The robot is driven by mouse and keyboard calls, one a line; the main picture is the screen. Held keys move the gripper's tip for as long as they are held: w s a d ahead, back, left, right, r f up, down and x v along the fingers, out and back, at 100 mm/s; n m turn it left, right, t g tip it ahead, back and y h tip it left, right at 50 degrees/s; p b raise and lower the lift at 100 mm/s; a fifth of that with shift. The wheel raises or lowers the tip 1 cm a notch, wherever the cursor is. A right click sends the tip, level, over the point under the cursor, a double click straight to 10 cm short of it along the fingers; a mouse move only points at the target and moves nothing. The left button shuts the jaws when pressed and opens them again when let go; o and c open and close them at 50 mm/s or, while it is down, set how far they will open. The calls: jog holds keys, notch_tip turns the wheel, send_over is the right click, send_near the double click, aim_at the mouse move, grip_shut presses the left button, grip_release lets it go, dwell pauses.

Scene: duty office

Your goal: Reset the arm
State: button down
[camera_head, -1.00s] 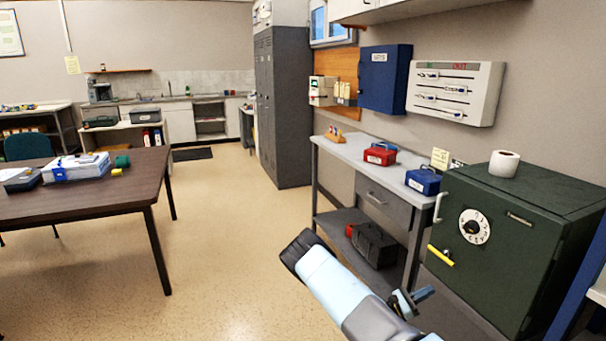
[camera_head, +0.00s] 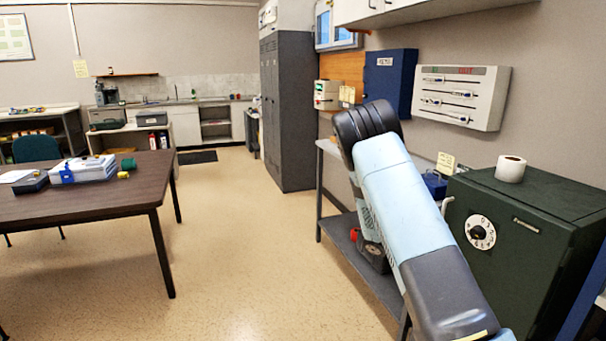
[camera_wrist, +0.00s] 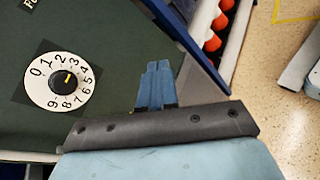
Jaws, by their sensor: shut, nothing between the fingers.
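My gripper (camera_wrist: 158,84) shows in the wrist view as two blue fingers pressed together, with nothing between them. It points across a dark green surface beside the safe's white numbered dial (camera_wrist: 58,80). I cannot tell how far the fingers are from that surface. In the head view my arm (camera_head: 402,205) rises at the right, its dark elbow high in front of the workbench. The gripper itself is not visible there. The green safe (camera_head: 545,225) stands right of the arm, with its dial (camera_head: 480,232) facing out. The arm hides the safe's lower left side.
A grey workbench (camera_head: 335,232) stands behind the arm, mostly hidden. A blue key cabinet (camera_head: 388,80) and a white wall panel (camera_head: 462,97) hang above. A white roll (camera_head: 510,168) sits on the safe. A brown table (camera_head: 95,195) is at left. The floor between is clear.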

jog(key=s+a+r+m+t+y, duration=0.2)
jog(key=s+a+r+t+y, duration=0.2)
jog(key=s+r, duration=0.5)
jog(key=s+a+r+m+t+y, duration=0.2)
jog(key=s+a+r+t+y, duration=0.2)
jog(key=s+a+r, duration=0.3)
jog(key=s+a+r+m+t+y, duration=0.2)
jog(key=s+a+r+t+y, duration=0.2)
jog(key=s+r, duration=0.8)
jog(key=shift+s+a+r+y, duration=0.15)
jog(key=shift+a+r+y, duration=0.55)
jog(key=shift+a+r, duration=0.7)
jog(key=shift+d+r, duration=0.15)
jog(key=shift+d, duration=0.05)
